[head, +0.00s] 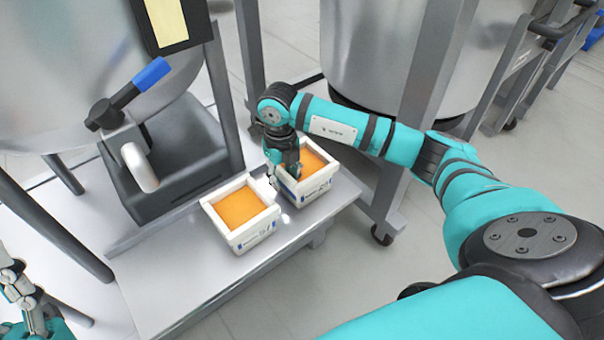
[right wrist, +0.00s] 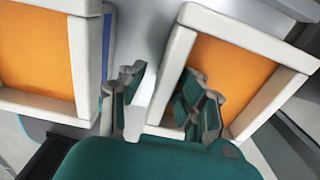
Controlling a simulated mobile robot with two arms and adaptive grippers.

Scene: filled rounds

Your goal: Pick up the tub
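Two white square tubs filled with orange stand side by side on a metal bench: a left tub (head: 243,238) and a right tub (head: 312,188). My right gripper (head: 283,168) is down at the left wall of the right tub, hiding part of it. In the right wrist view, the open fingers (right wrist: 168,98) straddle one tub wall (right wrist: 172,72). One finger is in the gap between the tubs, the other over the orange fill. Contact with the wall is unclear. My left gripper (head: 25,290) is at the lower left edge, away from the tubs.
The metal bench (head: 185,285) is bare in front of the left tub. A large steel vessel (head: 60,70) with a blue-handled valve (head: 150,75) stands behind at left. Another steel vessel (head: 385,50) on a wheeled frame stands behind at right.

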